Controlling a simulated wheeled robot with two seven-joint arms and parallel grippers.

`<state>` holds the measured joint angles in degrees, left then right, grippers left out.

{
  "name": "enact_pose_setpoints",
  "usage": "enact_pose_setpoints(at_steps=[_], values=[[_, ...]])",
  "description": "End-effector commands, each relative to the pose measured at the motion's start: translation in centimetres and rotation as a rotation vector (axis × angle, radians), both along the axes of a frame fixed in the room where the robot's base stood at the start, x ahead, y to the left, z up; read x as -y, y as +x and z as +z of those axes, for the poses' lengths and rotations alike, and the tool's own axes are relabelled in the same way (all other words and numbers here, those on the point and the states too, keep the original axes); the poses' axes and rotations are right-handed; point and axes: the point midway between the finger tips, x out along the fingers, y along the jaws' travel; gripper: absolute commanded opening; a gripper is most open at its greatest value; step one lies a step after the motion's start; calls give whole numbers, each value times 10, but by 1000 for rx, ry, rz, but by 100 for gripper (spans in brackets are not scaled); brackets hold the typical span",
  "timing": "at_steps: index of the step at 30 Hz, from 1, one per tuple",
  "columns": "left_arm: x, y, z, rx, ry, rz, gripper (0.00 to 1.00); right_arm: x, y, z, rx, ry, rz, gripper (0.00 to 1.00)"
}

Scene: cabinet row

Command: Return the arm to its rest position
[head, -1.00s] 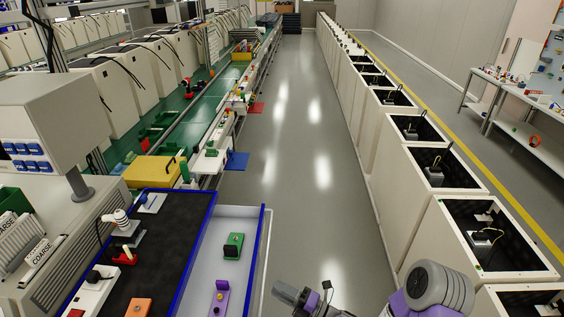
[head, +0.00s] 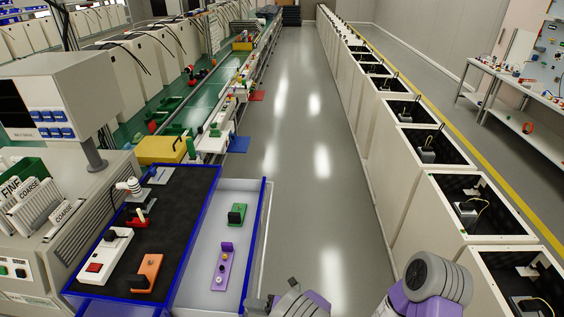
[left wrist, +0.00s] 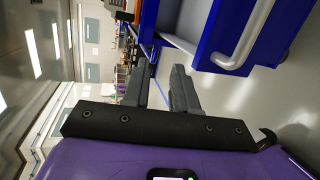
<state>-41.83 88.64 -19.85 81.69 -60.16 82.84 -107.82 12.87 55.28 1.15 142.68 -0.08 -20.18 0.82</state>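My left gripper (head: 258,304) is at the bottom middle of the head view, partly cut off by the edge, just right of an open grey drawer (head: 205,265) with a blue rim. In the left wrist view its two dark fingers (left wrist: 160,88) stand apart with nothing between them. The drawer's blue front (left wrist: 212,45) and pale handle (left wrist: 245,38) show close by at the upper right of that view. My right arm (head: 437,280) shows as a grey and purple joint at the bottom right of the head view. Its gripper is out of view.
A green part (head: 237,214) and a purple part (head: 222,268) lie in the drawer. The black worktop (head: 180,207) beside it holds an orange block (head: 148,272) and a white switch box (head: 105,255). A clear aisle (head: 310,200) runs ahead, with open-topped cabinets (head: 400,190) on the right.

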Motion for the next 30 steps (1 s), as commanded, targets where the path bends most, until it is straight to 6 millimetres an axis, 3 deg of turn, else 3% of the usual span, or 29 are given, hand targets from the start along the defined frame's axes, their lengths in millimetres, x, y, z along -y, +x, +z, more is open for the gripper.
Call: enact_pose_setpoints(at_steps=[4,6,9,12,15,18,21,25,26,30], values=[[-33,-36,-64,47,-231,214,27,0,0,-19,-1,0,0,43],[-44,-65,-100,101,-370,383,27,0,0,-31,0,0,0,43],[-47,-114,-149,228,-569,717,27,0,0,-49,0,0,0,43],[-35,-157,-185,402,-706,1111,27,0,0,-66,0,0,0,43],[-15,-186,-206,608,-760,1535,27,0,0,-84,0,0,0,43],[3,-200,-217,842,-723,1966,27,0,0,-101,-1,0,0,43],[11,-203,-221,1087,-593,2369,27,0,0,-117,0,0,0,43],[6,-198,-222,1371,-356,2766,27,0,0,-132,0,0,0,43],[3,-198,-221,-1387,292,-2755,27,0,0,-134,0,0,0,43],[-7,-195,-219,-1338,95,-2533,27,0,0,-141,0,0,0,43]])
